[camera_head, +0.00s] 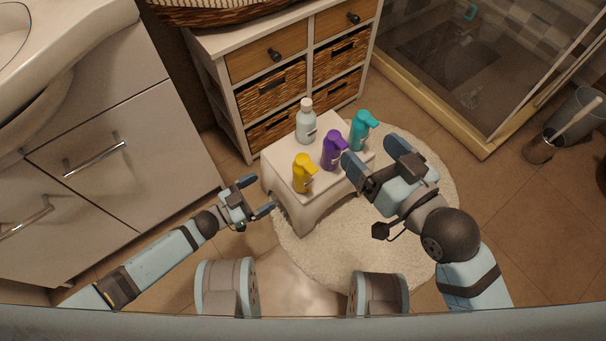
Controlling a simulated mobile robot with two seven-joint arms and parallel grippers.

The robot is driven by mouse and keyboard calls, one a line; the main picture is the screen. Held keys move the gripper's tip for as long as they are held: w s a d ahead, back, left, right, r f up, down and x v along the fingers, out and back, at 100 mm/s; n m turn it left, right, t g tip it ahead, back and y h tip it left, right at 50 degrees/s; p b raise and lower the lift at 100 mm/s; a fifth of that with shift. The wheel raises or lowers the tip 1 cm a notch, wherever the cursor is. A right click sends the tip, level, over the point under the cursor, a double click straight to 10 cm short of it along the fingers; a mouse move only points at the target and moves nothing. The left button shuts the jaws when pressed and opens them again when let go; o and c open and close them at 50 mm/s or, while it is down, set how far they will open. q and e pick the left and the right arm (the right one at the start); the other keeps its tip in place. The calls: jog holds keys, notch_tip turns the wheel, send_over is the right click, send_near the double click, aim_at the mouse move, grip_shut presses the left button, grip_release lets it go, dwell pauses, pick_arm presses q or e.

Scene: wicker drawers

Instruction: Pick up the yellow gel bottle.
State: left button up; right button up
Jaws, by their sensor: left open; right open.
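The yellow gel bottle (303,176) stands upright at the front left of a small white stool (281,160). A purple bottle (332,152) stands to its right, a teal bottle (360,132) further right, and a clear bottle with a pale cap (306,122) behind it. My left gripper (259,194) is open and empty, left of the stool and apart from the yellow bottle. My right gripper (376,162) is open and empty at the stool's right side, close to the purple and teal bottles. I cannot tell whether it touches either.
A wicker drawer unit (272,92) stands behind the stool. A white vanity cabinet (130,150) is on the left. A glass shower (455,75) and a bin (575,112) are on the right. A round white rug (335,235) lies under the stool.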

aim_at(294, 175)
pick_arm(q)
jog(key=shift+m+g, duration=0.3)
jog(key=b+x, duration=0.1)
jog(key=x, duration=0.2)
jog(key=f+b+x, duration=0.1)
jog(key=x, duration=0.2)
jog(key=f+b+x, duration=0.1)
jog(key=x, duration=0.2)
jog(key=shift+w+a, duration=0.2)
jog(key=shift+a, duration=0.05)
jog(key=shift+w+d+f+b, duration=0.2)
jog(key=shift+w+d+b, duration=0.15)
jog(key=shift+b, duration=0.3)
jog(key=b+x, duration=0.2)
jog(key=x, duration=0.1)
jog(key=shift+w+d+f, duration=0.2)
jog(key=shift+d+f, duration=0.05)
jog(key=shift+w+d, duration=0.2)
jog(key=shift+d, duration=0.1)
jog(key=shift+r, duration=0.15)
jog(key=c, duration=1.1)
jog(key=shift+c, duration=0.2)
pick_arm(e)
jog(key=w+n, duration=0.1)
jog(key=w+d+f+n+t+y, duration=0.1)
jog(key=w+n, duration=0.1)
jog(key=shift+d+n+t, duration=0.2)
jog(key=shift+n+t, duration=0.1)
